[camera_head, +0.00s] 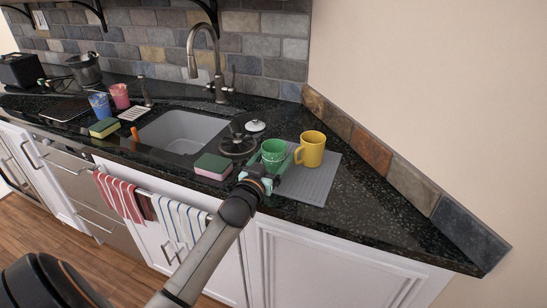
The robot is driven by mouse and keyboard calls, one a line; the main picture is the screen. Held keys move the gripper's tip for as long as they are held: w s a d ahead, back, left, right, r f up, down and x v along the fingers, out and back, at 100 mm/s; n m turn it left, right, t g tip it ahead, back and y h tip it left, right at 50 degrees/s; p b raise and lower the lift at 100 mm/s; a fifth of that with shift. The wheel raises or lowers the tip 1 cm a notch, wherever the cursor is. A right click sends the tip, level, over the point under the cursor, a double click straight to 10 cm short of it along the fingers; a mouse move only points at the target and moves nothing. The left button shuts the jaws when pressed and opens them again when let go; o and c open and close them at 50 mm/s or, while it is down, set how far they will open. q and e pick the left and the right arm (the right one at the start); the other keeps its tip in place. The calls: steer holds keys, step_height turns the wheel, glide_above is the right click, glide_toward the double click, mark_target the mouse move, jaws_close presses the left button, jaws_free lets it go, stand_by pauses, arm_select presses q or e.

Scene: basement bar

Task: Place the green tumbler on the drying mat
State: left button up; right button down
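The green tumbler (273,151) stands upright at the left part of the grey ribbed drying mat (312,184), as far as I can see; its base is partly hidden by my gripper. My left gripper (270,166) reaches in from the front, with one finger on each side of the tumbler. Whether the fingers press on it or stand slightly apart is too small to tell. A yellow mug (311,149) stands upright on the mat just right of the tumbler. My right gripper is not in view.
A pink-and-green sponge (213,166) lies left of the gripper. Behind it are a dark round lid-like item (238,145), the sink (184,131) and the faucet (205,55). Blue (100,105) and pink cups (120,95) stand far left. The counter right of the mat is clear.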

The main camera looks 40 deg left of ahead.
arm_select(q)
steer(key=shift+o, duration=0.9)
steer(key=shift+r, duration=0.25)
steer(key=v, duration=1.2)
steer(key=shift+f, duration=0.1)
